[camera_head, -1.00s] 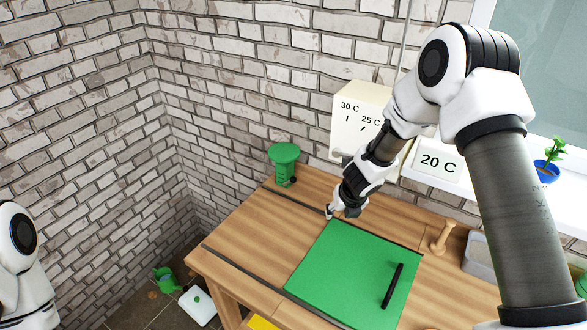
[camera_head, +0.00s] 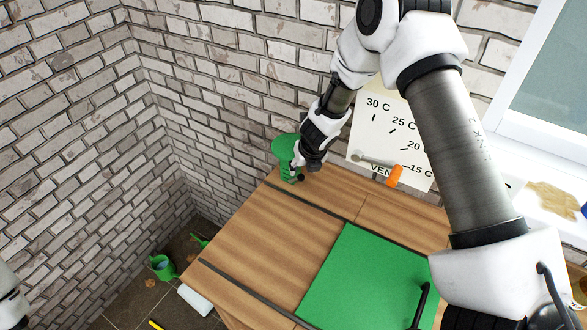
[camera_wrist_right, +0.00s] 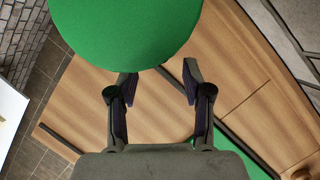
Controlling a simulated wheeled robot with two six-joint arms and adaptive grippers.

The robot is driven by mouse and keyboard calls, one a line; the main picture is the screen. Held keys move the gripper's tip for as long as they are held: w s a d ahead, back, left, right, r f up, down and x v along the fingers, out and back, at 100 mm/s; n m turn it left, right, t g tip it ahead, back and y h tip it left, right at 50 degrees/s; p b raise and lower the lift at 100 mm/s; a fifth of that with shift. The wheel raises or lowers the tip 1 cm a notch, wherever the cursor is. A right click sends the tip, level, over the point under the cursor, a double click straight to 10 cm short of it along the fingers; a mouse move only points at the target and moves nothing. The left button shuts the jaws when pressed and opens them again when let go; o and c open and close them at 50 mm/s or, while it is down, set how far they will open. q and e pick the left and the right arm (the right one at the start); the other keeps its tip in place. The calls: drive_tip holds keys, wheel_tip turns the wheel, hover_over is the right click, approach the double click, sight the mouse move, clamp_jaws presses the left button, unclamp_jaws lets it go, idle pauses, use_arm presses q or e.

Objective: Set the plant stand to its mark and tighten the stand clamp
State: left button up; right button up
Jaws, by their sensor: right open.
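The green plant stand (camera_head: 284,146), with a round flat top, stands at the far left corner of the wooden table. A small dark part, perhaps the stand clamp, shows low beside it but is mostly hidden by my gripper. My right gripper (camera_head: 298,172) is at the stand's right side, low by its stem. In the right wrist view, the stand's green top (camera_wrist_right: 125,30) covers the upper middle. The open right gripper (camera_wrist_right: 155,88) has its fingertips near that top's edge, with nothing seen between them. I cannot make out the mark. My left gripper is out of view.
A dial panel (camera_head: 395,140) with an orange-tipped lever is on the wall behind. A green watering can (camera_head: 163,267) stands on the floor. The table's left middle is clear.

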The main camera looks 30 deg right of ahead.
sight(303, 178)
wheel_tip(303, 178, down, 2)
drive_tip(key=shift+s+f+b, duration=0.1)
drive_tip(key=shift+f+b, duration=0.15)
drive_tip(key=shift+b, duration=0.05)
drive_tip(key=w+f, duration=0.2)
drive_tip(key=f, duration=0.1)
drive_tip(key=shift+w+d, duration=0.15)
drive_tip(key=shift+d, duration=0.05)
drive_tip(key=shift+s+r, duration=0.1)
drive_tip(key=shift+s, duration=0.1)
drive_tip(key=shift+s+a+r, duration=0.1)
drive_tip(key=shift+s+r, duration=0.15)
clamp_jaws()
drive_tip(key=shift+f+b, duration=0.2)
drive_tip(key=shift+b, duration=0.2)
drive_tip(key=t+b, duration=0.1)
drive_tip(key=b, duration=0.9)
drive_tip(key=shift+s+f+y, duration=0.1)
drive_tip(key=shift+f+y, duration=0.2)
drive_tip(key=shift+f, duration=0.1)
drive_tip(key=shift+r+b, duration=0.1)
drive_tip(key=shift+b, duration=0.3)
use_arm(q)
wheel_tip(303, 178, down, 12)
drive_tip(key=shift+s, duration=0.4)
use_arm(e)
drive_tip(key=shift+s+r, duration=0.1)
drive_tip(key=shift+r, duration=0.05)
